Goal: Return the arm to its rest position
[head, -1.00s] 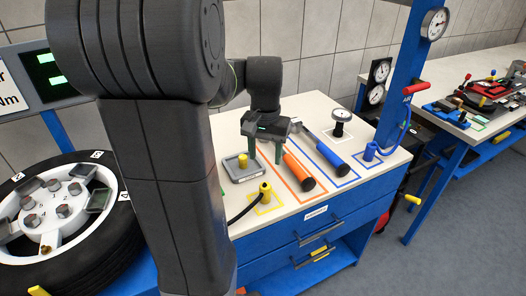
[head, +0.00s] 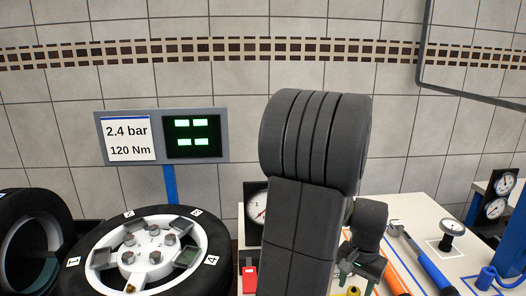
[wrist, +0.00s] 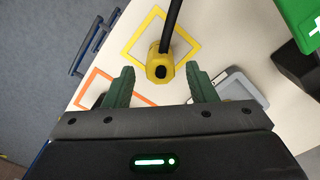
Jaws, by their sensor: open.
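My gripper (wrist: 162,86) is open and empty over the pale bench top, its two green fingers apart. In the wrist view a yellow fitting (wrist: 159,68) on a black hose shows between the fingertips. It stands in a yellow outlined square on the bench, and the jaws do not hold it. In the head view my gripper (head: 360,272) is low at the right, partly cut off by the bottom edge. My arm is folded upright in front of the camera and hides part of the bench.
A grey tray (wrist: 238,84) lies beside the right finger. A green box with a white cross (wrist: 298,18) is at the upper right. In the head view a blue-handled tool (head: 432,268), a gauge (head: 452,228), a wheel (head: 100,255) and a display panel (head: 192,136) stand around.

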